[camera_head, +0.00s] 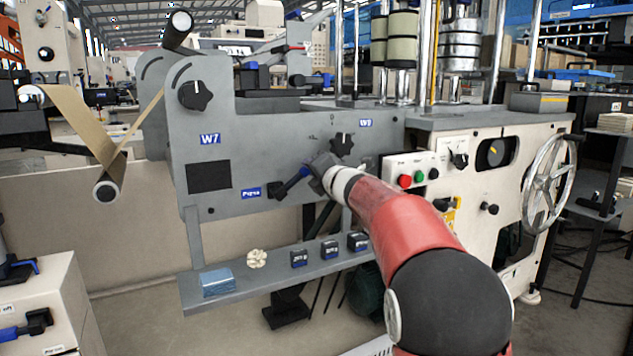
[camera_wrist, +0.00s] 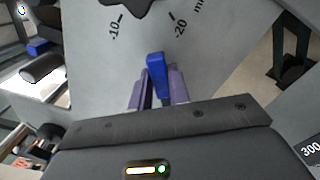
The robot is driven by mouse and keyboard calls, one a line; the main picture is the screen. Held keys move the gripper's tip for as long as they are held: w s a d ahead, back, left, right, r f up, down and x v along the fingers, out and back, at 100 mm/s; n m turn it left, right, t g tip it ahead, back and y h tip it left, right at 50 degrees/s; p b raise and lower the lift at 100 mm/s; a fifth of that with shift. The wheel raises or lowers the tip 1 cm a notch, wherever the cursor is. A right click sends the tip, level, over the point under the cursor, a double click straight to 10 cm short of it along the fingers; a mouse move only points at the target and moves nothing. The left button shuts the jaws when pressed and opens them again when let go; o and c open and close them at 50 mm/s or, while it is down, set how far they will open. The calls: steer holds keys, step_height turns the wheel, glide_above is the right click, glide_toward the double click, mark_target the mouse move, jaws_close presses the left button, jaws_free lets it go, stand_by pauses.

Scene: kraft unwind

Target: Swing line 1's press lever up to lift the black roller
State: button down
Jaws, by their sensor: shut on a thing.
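The press lever (camera_head: 288,184) sits low on the grey W7 machine panel, beside a blue label that seems to read "Press". Its dark hub is at the left and its blue grip slants up to the right. My gripper (camera_head: 312,171) is at the grip end of the lever. In the wrist view, the blue grip (camera_wrist: 156,68) stands between the two fingers of my gripper (camera_wrist: 158,88), which is shut on it. A black roller (camera_head: 178,30) is at the machine's top left, and another dark roller (camera_head: 106,189) carries the brown paper. Which one the lever moves is unclear.
A black knob (camera_head: 343,144) with a scale is just above my gripper. A shelf (camera_head: 262,277) below holds several small blocks and a blue pad. Red and green buttons (camera_head: 411,180) and a handwheel (camera_head: 549,184) are to the right. Open space lies left of the panel.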

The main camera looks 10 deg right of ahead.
steer(key=shift+s+a+r+n, duration=0.2)
steer(key=shift+a+r+n, duration=0.45)
steer(key=shift+n, duration=0.35)
steer(key=n, duration=0.1)
steer(key=a+r+n+b, duration=0.1)
steer(key=shift+s+a+r+n, duration=0.25)
steer(key=shift+s+r+n, duration=0.05)
steer(key=shift+n, duration=0.1)
steer(key=n, duration=0.1)
steer(key=a+n, duration=0.1)
steer(key=a+r+n+b, duration=0.1)
steer(key=shift+s+a, duration=0.2)
steer(key=shift+s, duration=0.15)
steer(key=shift+s+a+r+n+b, duration=0.1)
steer(key=shift+s+a+n+b, duration=0.1)
steer(key=shift+a+n, duration=0.35)
steer(key=shift+s+a+r+n+b, duration=0.15)
steer(key=shift+a+n, duration=0.15)
steer(key=shift+n, duration=0.35)
steer(key=shift+f, duration=0.1)
steer(key=c, duration=1.3)
jaws_free()
steer(key=b+v, duration=0.1)
steer(key=v, duration=0.6)
steer(key=shift+s, duration=0.35)
